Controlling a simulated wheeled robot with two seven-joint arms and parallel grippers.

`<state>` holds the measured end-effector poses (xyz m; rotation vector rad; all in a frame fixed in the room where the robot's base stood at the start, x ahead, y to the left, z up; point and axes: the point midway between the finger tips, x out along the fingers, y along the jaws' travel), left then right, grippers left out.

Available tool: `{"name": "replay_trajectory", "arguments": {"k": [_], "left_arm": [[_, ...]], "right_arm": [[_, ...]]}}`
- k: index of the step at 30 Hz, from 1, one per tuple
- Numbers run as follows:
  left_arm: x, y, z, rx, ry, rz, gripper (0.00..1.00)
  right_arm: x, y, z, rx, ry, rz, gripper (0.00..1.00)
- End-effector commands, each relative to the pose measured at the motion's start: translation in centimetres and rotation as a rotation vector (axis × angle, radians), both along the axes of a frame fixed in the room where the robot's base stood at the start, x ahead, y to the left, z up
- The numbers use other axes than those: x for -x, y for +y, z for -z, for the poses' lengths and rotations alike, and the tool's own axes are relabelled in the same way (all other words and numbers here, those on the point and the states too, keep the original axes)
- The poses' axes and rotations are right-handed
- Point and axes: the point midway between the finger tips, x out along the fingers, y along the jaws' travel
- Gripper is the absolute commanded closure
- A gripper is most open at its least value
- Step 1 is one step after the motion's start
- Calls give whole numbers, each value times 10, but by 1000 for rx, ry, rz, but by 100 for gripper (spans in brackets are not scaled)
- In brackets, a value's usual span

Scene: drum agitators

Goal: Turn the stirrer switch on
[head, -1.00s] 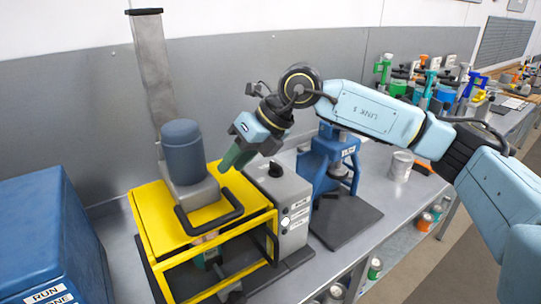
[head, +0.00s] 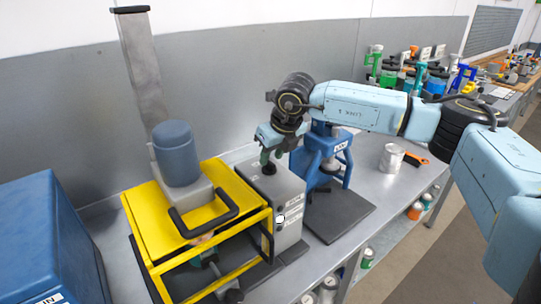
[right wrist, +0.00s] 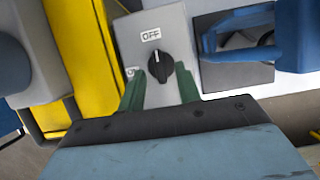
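The stirrer switch is a black rotary knob (right wrist: 159,68) on top of a grey control box (head: 289,205). In the right wrist view its white mark points up toward the OFF label (right wrist: 151,35); a partly hidden ON label (right wrist: 131,71) lies to its left. My right gripper (right wrist: 160,84) is open, with its green fingers on either side of the knob's lower part and visible gaps between. In the head view the right gripper (head: 265,158) points down just over the knob (head: 269,168). My left gripper is not in view.
The yellow-framed drum agitator (head: 150,225) with its blue-grey motor (head: 179,153) stands left of the control box. A blue press-like stand (head: 305,170) is close on the right. A blue box (head: 50,240) is at far left. A can (head: 391,158) stands on the bench at right.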

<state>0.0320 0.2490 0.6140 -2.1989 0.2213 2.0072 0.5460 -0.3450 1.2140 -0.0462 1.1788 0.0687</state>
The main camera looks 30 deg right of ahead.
Motion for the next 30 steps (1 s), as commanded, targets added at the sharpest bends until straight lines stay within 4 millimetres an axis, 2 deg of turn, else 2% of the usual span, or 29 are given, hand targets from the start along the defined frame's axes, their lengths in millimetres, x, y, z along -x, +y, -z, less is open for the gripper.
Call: {"name": "replay_trajectory", "arguments": {"k": [6, 15, 23, 30], "left_arm": [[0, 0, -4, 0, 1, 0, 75], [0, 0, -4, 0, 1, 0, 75], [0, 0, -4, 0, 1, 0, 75], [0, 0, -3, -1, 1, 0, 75]], "right_arm": [[-8, 1, 18, 0, -1, 0, 66], [-8, 1, 20, 0, -1, 0, 66], [-8, 1, 20, 0, -1, 0, 99], [-8, 0, 19, 0, -1, -4, 100]]}}
